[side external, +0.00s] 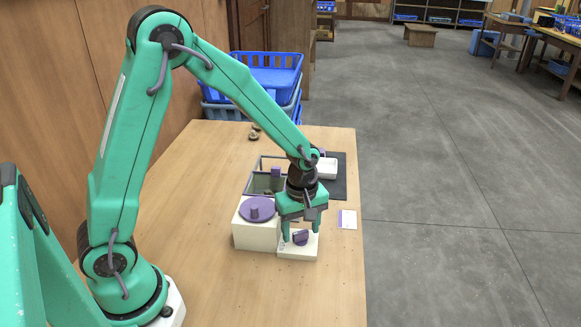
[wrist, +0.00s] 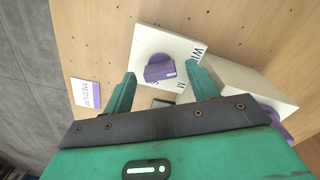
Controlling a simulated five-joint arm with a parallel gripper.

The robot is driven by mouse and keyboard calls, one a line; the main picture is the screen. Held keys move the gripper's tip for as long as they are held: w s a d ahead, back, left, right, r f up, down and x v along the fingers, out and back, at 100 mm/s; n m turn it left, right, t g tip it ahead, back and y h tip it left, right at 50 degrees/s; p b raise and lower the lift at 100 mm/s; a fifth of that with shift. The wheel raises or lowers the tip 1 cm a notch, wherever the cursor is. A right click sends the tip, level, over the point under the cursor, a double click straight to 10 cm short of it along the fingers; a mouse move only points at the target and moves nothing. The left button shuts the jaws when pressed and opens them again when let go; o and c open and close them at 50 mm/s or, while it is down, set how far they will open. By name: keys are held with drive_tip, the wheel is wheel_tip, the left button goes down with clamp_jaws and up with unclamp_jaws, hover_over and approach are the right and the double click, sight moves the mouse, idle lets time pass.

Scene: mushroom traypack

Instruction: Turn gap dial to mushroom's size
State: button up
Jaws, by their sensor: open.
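The gap dial is a purple knob (wrist: 160,68) on a white block (wrist: 146,40); in the side external view the knob (side external: 301,238) sits on the low white block (side external: 285,251) at the table's front right. Partly hidden dark letters are printed around it; I cannot tell which one it points to. My gripper (side external: 301,229) points down over the block, open, with one finger on each side of the knob. In the wrist view its fingertips (wrist: 160,74) flank the knob; I cannot tell whether they touch it. Small brownish lumps, possibly mushrooms (side external: 254,133), lie at the table's back.
A white card (side external: 347,219) lies right of the dial; it reads like MEDIUM in the wrist view (wrist: 85,93). A taller white box (side external: 256,236) with a purple disc (side external: 257,208) stands left. Behind are a clear-walled bin, a pale tray (side external: 328,168) and a dark mat (side external: 339,187).

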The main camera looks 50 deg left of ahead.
drive_tip(key=c, duration=1)
